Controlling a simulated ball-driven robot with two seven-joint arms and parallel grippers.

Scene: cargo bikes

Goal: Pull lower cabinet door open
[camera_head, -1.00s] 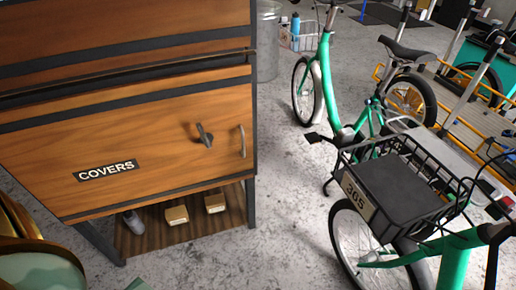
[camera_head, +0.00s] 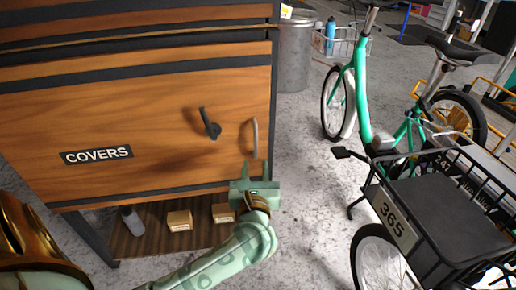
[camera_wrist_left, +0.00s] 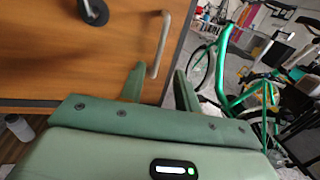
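The lower cabinet door (camera_head: 140,130) is a wooden panel with a black "COVERS" label, and it looks shut. Its vertical metal handle (camera_head: 254,138) is near the right edge, with a dark latch lever (camera_head: 210,124) to its left. My left gripper (camera_head: 256,172) is just below the handle in the head view, fingers pointing up. In the left wrist view the fingers of my left gripper (camera_wrist_left: 160,82) are apart, and the handle (camera_wrist_left: 160,45) lies ahead, its lower end near the left finger. I cannot tell if they touch. My right gripper is not in view.
Below the door is an open shelf with small boxes (camera_head: 180,220) and a grey bottle (camera_head: 132,220). Bare concrete floor lies between cabinet and bike.

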